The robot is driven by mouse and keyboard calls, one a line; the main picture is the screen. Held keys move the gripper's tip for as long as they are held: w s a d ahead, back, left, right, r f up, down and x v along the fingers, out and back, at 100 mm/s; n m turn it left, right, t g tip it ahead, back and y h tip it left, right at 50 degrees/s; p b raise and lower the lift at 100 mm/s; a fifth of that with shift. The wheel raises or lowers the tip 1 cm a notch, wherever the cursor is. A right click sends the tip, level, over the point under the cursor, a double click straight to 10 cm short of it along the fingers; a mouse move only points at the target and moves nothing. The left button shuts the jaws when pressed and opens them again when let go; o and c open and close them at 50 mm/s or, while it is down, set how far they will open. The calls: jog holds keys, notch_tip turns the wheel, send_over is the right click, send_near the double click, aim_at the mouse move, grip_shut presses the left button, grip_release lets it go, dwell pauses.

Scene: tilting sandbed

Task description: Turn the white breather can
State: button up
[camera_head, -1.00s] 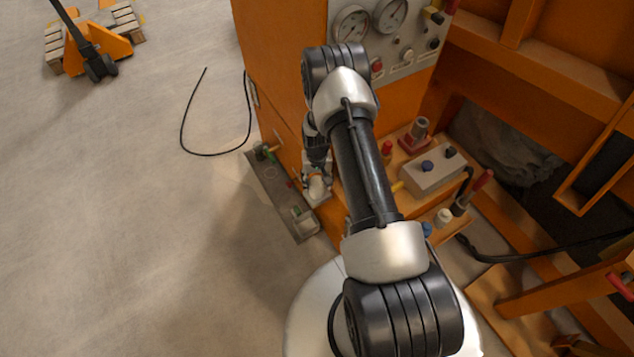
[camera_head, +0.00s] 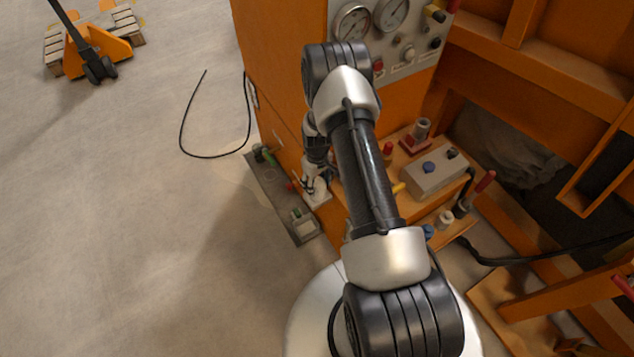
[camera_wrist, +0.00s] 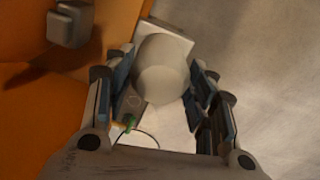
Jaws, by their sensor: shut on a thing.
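The white breather can (camera_wrist: 163,72) is a rounded, pale cylinder that fills the space between my fingers in the wrist view. It stands over a flat white square plate (camera_wrist: 172,35). My gripper (camera_wrist: 162,84) is shut on the can, with one dark-padded finger on either side of it.
The orange cabinet (camera_head: 275,70) rises close to my arm. A grey tray (camera_head: 272,190) with small fittings lies beside the plate. A grey box with a blue knob (camera_head: 434,172) and several fittings stand to the right. A black cable (camera_head: 182,130) lies on open floor at left.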

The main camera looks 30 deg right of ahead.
dwell(0.3)
jog(key=o, duration=1.1)
jog(key=shift+c, duration=0.2)
notch_tip(320, 180, up, 12)
